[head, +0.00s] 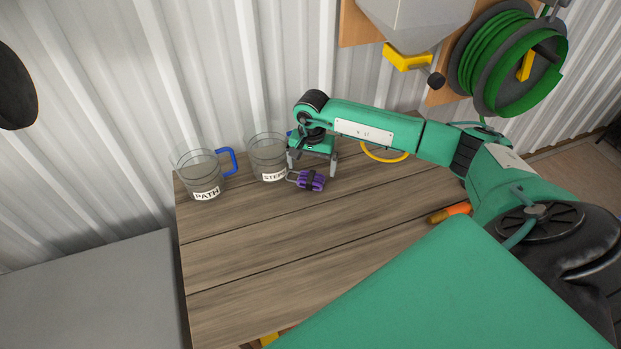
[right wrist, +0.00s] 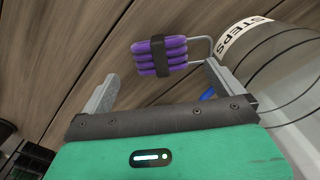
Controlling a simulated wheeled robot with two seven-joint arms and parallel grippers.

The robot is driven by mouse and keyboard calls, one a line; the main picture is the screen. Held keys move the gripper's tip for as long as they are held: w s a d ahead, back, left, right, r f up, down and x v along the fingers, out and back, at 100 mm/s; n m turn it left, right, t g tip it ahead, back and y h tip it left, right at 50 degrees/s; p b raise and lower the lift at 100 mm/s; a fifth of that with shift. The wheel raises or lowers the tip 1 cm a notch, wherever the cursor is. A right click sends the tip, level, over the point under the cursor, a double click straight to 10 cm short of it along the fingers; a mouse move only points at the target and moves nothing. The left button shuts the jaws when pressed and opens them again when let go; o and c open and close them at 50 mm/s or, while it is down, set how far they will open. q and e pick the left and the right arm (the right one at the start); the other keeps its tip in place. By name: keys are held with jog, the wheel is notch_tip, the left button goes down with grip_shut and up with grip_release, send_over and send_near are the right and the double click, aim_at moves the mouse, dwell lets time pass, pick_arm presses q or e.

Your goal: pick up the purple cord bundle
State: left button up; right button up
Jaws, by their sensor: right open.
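The purple cord bundle (head: 311,181) lies on the wooden table, wrapped by a black band, with a grey metal loop at its left end. In the right wrist view the bundle (right wrist: 160,57) sits just beyond my fingertips, toward the middle, with its loop near the right finger. My right gripper (head: 313,167) is open and empty, pointing down just behind the bundle; its two fingers also show in the right wrist view (right wrist: 160,82). They are apart from the bundle as far as I can see. My left gripper is not in view.
A clear cup marked STEPS (head: 267,147) stands close to the left of the bundle. A clear cup marked PATH (head: 200,170) with a blue handle stands farther left. An orange-handled thing (head: 450,213) and a yellow ring (head: 385,158) lie right. The table (head: 250,250) is clear in front.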

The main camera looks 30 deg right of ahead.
aim_at(312, 177)
notch_tip(312, 177, down, 5)
jog(key=shift+a+p, duration=0.15)
jog(key=shift+p, duration=0.65)
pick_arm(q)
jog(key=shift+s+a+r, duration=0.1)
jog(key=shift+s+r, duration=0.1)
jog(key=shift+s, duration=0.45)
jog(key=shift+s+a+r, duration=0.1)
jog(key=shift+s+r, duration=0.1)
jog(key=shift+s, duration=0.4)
pick_arm(e)
jog(key=c, duration=1.2)
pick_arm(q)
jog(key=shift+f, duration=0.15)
pick_arm(e)
jog(key=shift+r, duration=0.1)
